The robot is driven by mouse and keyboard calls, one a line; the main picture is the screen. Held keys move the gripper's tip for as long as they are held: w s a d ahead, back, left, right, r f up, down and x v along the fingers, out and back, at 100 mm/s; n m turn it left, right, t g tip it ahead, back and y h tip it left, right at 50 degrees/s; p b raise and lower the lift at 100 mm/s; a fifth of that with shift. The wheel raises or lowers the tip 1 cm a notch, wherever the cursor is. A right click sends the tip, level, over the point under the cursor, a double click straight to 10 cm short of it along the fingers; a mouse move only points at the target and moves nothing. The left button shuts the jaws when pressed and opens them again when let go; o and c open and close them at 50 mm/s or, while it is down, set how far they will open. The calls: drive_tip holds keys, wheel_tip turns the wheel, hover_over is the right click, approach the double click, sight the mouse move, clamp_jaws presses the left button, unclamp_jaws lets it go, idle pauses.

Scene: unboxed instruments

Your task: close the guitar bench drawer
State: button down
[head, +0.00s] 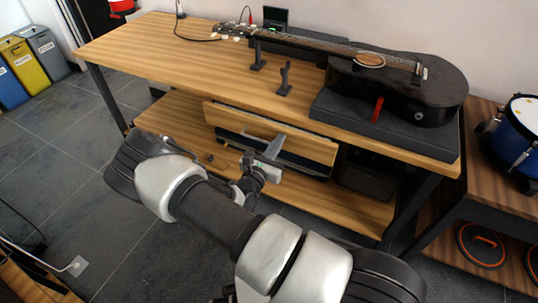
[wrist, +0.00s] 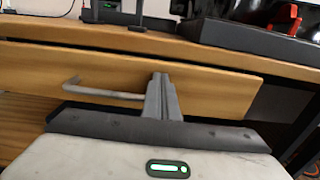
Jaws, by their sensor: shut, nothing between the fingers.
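The guitar bench (head: 150,50) is a wooden table with dark legs and a lower shelf. Its drawer has a light wooden front (head: 310,146) below the bench top; how far it stands out is hard to tell. The drawer front (wrist: 215,88) also spans the wrist view. A grey bar handle (wrist: 105,93) is on it, left of my fingers. My gripper (head: 275,147) is in front of the drawer front, shut and empty. In the wrist view its fingers (wrist: 160,82) point at the wood beside the handle's right end; contact cannot be told.
A black guitar (head: 440,90) lies on the bench top on a dark case, with small stands (head: 284,80) nearby. The lower shelf (head: 345,205) juts out below the drawer. A blue drum (head: 515,135) stands on a side table at right. Open floor (head: 60,150) is at left.

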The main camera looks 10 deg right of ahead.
sight(283, 148)
drive_tip(key=x, duration=0.3)
drive_tip(key=shift+w+d, duration=0.3)
drive_tip(key=shift+w+r, duration=0.1)
drive_tip(key=shift+r, duration=0.1)
